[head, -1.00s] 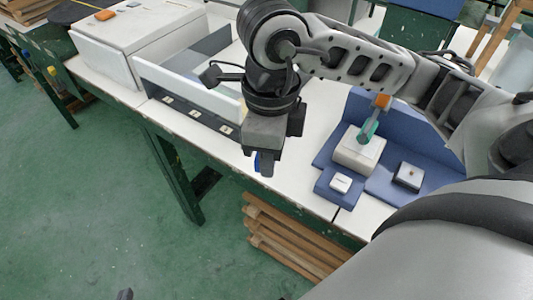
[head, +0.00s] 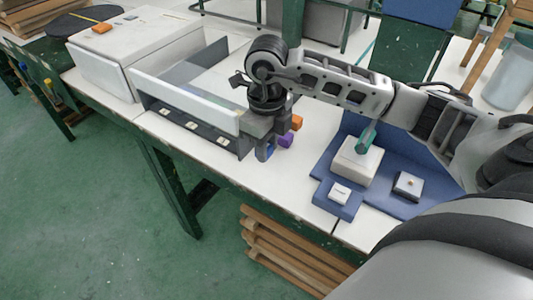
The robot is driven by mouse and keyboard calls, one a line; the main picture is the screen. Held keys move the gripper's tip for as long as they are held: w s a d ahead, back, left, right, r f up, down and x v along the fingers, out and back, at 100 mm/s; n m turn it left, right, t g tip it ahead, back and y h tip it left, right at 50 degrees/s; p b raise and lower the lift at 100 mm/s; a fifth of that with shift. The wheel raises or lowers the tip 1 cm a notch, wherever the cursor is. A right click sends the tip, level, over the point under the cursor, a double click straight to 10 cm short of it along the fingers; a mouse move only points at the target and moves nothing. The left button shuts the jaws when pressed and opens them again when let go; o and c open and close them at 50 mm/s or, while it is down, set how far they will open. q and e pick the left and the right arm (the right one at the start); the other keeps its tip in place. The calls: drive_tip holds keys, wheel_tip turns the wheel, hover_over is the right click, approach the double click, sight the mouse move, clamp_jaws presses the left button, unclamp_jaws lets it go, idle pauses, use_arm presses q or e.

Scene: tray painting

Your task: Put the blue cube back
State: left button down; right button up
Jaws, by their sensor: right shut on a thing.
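My right gripper (head: 265,154) points down over the white table, just right of the drawer's near end. It is shut on the blue cube (head: 269,152), which shows only as a small patch of blue between the dark fingers. The white cabinet (head: 135,45) has a drawer pulled out, with a white front panel (head: 185,98) and a grey inside. My left gripper is out of view.
A purple block (head: 286,140) and an orange block (head: 297,122) show close beside the right gripper. A blue mat (head: 400,205) at right carries a white box (head: 357,163) with a teal-handled tool, and small blocks. An orange piece (head: 102,28) lies on the cabinet.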

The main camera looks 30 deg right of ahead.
sight(267, 166)
drive_tip(key=shift+w+d+f, duration=0.2)
drive_tip(key=shift+w+f, duration=0.15)
drive_tip(key=shift+f, duration=0.1)
drive_tip(key=shift+w+d+f, duration=0.1)
drive_tip(key=shift+w+f, duration=0.05)
drive_tip(key=shift+f, duration=1.55)
drive_tip(key=shift+f, duration=0.15)
drive_tip(key=shift+f+b, duration=0.15)
drive_tip(key=shift+b, duration=0.15)
drive_tip(key=o, duration=1)
drive_tip(key=shift+o, duration=0.2)
